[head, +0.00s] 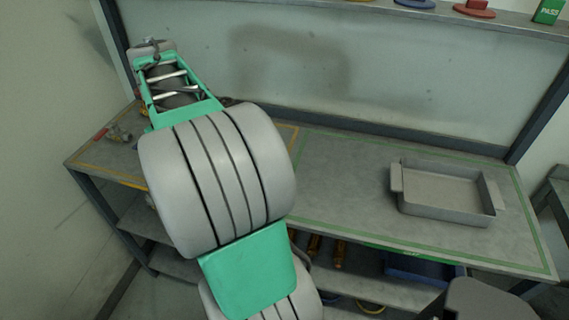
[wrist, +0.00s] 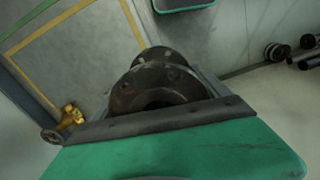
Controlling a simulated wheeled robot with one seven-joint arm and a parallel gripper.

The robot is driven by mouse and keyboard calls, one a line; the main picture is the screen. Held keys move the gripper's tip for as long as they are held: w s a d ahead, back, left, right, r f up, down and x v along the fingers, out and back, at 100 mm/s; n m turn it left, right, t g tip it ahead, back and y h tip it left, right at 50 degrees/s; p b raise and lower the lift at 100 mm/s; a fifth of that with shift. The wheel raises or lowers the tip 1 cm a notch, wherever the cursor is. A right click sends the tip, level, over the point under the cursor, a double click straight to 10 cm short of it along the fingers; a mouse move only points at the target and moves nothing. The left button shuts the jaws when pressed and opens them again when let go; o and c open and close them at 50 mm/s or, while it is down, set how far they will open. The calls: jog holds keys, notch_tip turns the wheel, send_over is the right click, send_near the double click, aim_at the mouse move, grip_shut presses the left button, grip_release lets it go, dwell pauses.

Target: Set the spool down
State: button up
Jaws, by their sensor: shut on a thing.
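The spool (wrist: 155,84) is a dark, worn metal piece with round bolted flanges. It shows in the middle of the wrist view, held at my gripper (wrist: 162,108). Its near flange faces the camera, and the gripper's dark bar and green body hide its lower part. In the head view my gripper (head: 152,48) is at the far end of my arm, upper left, over the left part of the bench. I cannot clearly make out the spool there. Whether the spool touches any surface cannot be told.
The bench (head: 330,185) has yellow and green outlined zones; its middle is clear. A grey tray (head: 445,193) stands at the right. A small valve (head: 118,134) lies at the left end. A back panel (head: 350,75) rises behind, with a shelf of coloured pieces above.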

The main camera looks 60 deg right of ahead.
jog(key=s+d+b, duration=0.1)
jog(key=s+d, duration=1.8)
jog(key=d, duration=0.1)
jog(key=s+d+n+b, duration=0.1)
jog(key=s+d, duration=0.2)
jog(key=s, duration=1)
jog(key=s+d+n, duration=0.1)
jog(key=s+d, duration=0.1)
jog(key=s, duration=1)
jog(key=p, duration=0.2)
send_over(336, 185)
notch_tip(336, 185, down, 9)
jog(key=shift+s+d+f, duration=0.15)
jog(key=shift+f, duration=0.05)
jog(key=shift+w+f+p, duration=0.15)
jog(key=shift+f, duration=0.75)
jog(key=shift+w+f+p, duration=0.1)
jog(key=shift+f+p, duration=0.05)
jog(key=shift+f, duration=0.75)
jog(key=shift+f, duration=0.1)
jog(key=o, duration=1.9)
jog(key=shift+f, duration=0.15)
